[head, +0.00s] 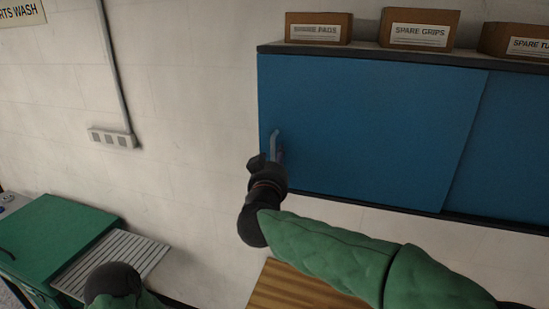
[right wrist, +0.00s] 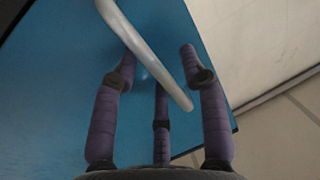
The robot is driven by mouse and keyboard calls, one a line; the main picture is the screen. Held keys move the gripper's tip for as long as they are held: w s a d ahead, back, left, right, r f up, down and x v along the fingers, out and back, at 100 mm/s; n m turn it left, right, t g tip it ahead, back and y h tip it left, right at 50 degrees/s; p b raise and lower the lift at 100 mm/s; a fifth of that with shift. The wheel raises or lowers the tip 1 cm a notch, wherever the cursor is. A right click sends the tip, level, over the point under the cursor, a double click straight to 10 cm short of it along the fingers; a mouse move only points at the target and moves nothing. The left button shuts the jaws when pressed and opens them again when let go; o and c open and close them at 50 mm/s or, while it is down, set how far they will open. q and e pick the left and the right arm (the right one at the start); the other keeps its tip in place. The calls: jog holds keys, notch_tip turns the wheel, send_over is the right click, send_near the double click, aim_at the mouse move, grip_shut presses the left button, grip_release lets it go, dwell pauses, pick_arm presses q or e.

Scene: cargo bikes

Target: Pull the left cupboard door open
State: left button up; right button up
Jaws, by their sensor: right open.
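The blue left cupboard door (head: 365,130) hangs on the wall and looks flat against its cabinet. Its pale, curved bar handle (head: 275,145) is near the door's left edge. My right gripper (head: 268,162) is at the lower part of the handle. In the right wrist view, the purple-padded fingers of my right gripper (right wrist: 160,85) are spread open around the handle (right wrist: 150,58), which runs between them without a visible grip. My left gripper is not in view; only a dark joint of my left arm shows at the lower left.
Boxes stand on the cupboard top, among them spare pads (head: 318,29) and spare grips (head: 419,29). Another blue door (head: 510,150) is on the right. A green cabinet (head: 50,240) and a wooden surface (head: 300,288) are below.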

aim_at(395, 171)
jog(key=shift+w+d, duration=0.1)
jog(key=shift+w, duration=0.1)
grip_shut()
jog(key=s+d, duration=0.1)
jog(key=d, duration=0.3)
jog(key=s+d, duration=0.2)
jog(key=d, duration=0.2)
jog(key=s+d, duration=0.1)
jog(key=d, duration=0.4)
jog(key=shift+s, duration=0.15)
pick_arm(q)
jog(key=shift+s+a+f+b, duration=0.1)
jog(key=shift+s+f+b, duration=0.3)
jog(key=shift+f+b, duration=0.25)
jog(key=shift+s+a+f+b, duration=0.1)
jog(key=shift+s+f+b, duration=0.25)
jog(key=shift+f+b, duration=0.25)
pick_arm(e)
jog(key=s+d, duration=0.1)
jog(key=d, duration=0.4)
jog(key=s+d, duration=0.2)
jog(key=d, duration=0.2)
jog(key=s+d, duration=0.1)
jog(key=d, duration=0.4)
jog(key=shift+s+d, duration=0.35)
jog(key=shift+s, duration=0.05)
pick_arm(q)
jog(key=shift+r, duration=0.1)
pick_arm(e)
grip_release()
